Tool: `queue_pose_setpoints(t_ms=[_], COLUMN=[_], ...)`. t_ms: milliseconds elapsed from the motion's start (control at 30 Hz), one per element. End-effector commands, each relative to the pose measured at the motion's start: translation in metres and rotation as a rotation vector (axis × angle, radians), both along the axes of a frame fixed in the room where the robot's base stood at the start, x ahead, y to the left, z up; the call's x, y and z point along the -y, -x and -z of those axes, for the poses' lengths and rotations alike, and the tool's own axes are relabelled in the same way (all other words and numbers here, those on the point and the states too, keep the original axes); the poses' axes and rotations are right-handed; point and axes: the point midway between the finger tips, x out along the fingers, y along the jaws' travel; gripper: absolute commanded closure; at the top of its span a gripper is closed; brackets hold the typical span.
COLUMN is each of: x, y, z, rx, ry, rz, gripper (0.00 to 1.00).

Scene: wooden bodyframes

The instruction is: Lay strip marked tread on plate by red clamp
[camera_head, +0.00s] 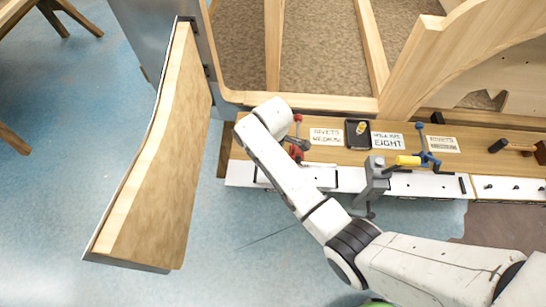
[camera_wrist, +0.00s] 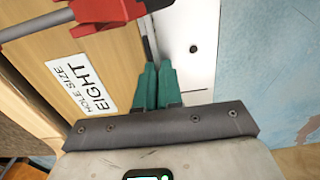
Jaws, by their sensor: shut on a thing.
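In the wrist view my gripper (camera_wrist: 158,70) has two green fingers close together, shut on a thin dark grey strip (camera_wrist: 147,42). No marking on it is readable. A red clamp part with a grey bar (camera_wrist: 108,12) shows at the top left. In the head view the red clamp (camera_head: 297,152) stands at the left of the workbench, beside my arm. My gripper is hidden behind my arm there.
The wooden workbench (camera_head: 345,156) carries paper labels, a black tray (camera_head: 357,134), a grey vise (camera_head: 375,180) and a blue clamp with a yellow handle (camera_head: 425,160). A "HOLE SIZE EIGHT" label (camera_wrist: 83,84) lies left of my fingers. A large wooden panel (camera_head: 165,150) stands left; blue floor is open.

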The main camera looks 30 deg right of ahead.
Motion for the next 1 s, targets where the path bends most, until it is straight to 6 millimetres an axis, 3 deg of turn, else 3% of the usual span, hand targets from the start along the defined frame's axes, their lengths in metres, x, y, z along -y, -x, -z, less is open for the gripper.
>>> queue_pose_setpoints(t_ms=[967, 1000], x=[0.0, 0.0001], y=[-0.0005, -0.0005], z=[0.0095, 0.0094], rx=[0.001, 0.001], ry=[0.001, 0.001], rz=[0.0, 0.0], gripper=[1.0, 0.92])
